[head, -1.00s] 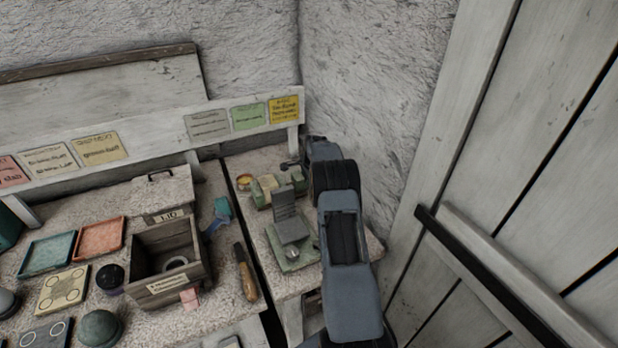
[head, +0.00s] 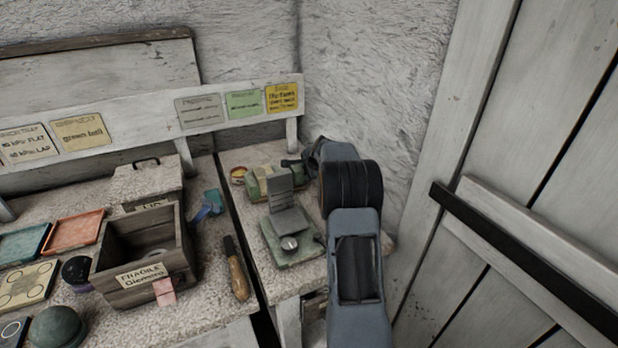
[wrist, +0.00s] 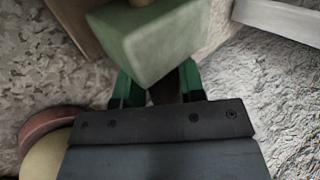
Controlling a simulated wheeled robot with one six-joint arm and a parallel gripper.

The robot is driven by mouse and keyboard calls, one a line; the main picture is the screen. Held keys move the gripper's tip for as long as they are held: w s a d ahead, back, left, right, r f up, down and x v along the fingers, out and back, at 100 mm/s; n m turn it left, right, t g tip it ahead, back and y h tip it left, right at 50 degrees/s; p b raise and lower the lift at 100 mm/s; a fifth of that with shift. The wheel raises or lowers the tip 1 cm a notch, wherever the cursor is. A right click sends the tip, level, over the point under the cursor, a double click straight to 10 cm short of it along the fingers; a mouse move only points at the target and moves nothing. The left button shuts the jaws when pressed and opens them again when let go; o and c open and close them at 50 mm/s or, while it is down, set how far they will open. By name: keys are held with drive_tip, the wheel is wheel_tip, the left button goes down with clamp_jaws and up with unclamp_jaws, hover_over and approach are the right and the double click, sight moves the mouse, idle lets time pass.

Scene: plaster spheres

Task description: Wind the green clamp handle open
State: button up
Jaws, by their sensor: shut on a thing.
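The green clamp (head: 252,190) stands on the right-hand bench near the back wall, with a pale piece in its middle. In the wrist view, a green block of the clamp (wrist: 150,42) fills the top centre, just beyond my fingers. My gripper (head: 292,163) is at the clamp's right end, and its green-padded fingers also show in the wrist view (wrist: 160,88). They are shut on a small dark part between them, which I take for the clamp handle (wrist: 162,96). Most of the handle is hidden by the block and my fingers, so its turn angle cannot be told.
A green-based device with a grey upright plate (head: 290,246) stands in front of the clamp, close left of my arm. A round tin (head: 239,175) is left of the clamp. A wooden box (head: 145,275) and a wood-handled tool (head: 237,272) are on the left bench. The wall is close behind.

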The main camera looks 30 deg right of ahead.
drive_tip(key=o, duration=0.9)
drive_tip(key=v, duration=1.3)
drive_tip(key=shift+s+a+r, duration=0.1)
drive_tip(key=shift+s+r, duration=0.2)
